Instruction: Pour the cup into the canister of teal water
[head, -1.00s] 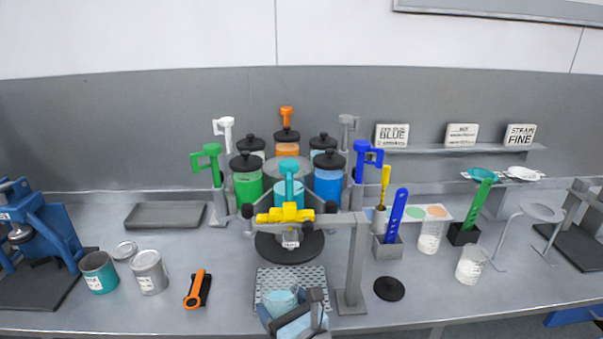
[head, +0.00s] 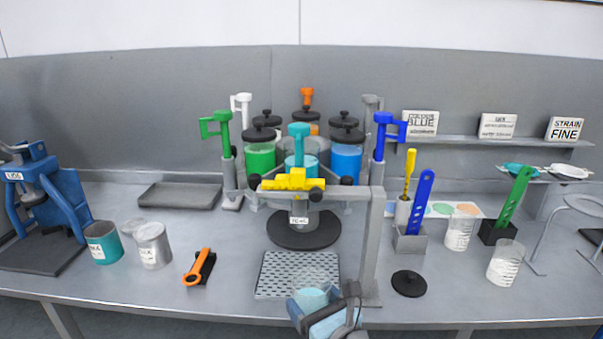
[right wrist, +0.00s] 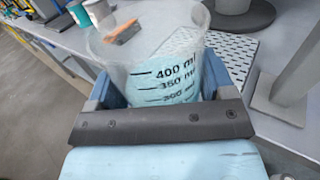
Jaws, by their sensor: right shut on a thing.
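The cup (head: 310,281) is clear, with black volume marks and pale blue liquid in it. My right gripper (head: 326,311) is shut on it at the front of the bench. In the right wrist view the cup (right wrist: 150,62) sits between the jaws (right wrist: 155,105), and the liquid reaches about the 400 ml mark. The canister of teal water (head: 300,167) stands at the front of the canister cluster, beyond the cup. A teal handle (head: 299,131) rises in front of it, so its top is partly hidden and no lid shows. My left gripper is not in view.
A grey stand (head: 371,245) with a yellow bar (head: 291,181) stands between the cup and the canister. A perforated tray (head: 275,274) lies beside the cup. A black lid (head: 409,283) lies to the right. Other canisters, green (head: 260,157) and blue (head: 346,162), flank the teal one.

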